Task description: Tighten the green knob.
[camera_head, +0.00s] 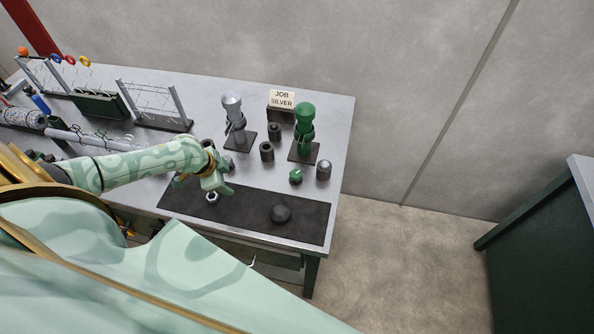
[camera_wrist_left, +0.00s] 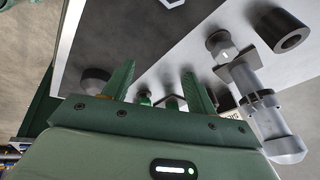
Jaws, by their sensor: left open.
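A small green knob (camera_head: 296,176) sits on the bench behind the mat's back edge, right of centre. A taller green post-like fixture (camera_head: 304,115) stands behind it on a dark base plate. My left gripper (camera_head: 213,189) is over the left part of the dark mat, left of the green knob and apart from it. In the left wrist view my left gripper (camera_wrist_left: 160,88) has its two green fingers spread with nothing held. Small green parts (camera_wrist_left: 145,97) show beyond the fingers there; I cannot tell which are the knob. My right gripper is not in view.
A silver fixture (camera_head: 233,110), also in the left wrist view (camera_wrist_left: 265,110), stands left of the green one. A sign reads JOB SILVER (camera_head: 282,98). Dark cylinders (camera_head: 266,151), a silver-topped cylinder (camera_head: 323,170) and a dark lump (camera_head: 281,213) on the mat (camera_head: 245,217) are nearby. Wire racks (camera_head: 150,104) stand left.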

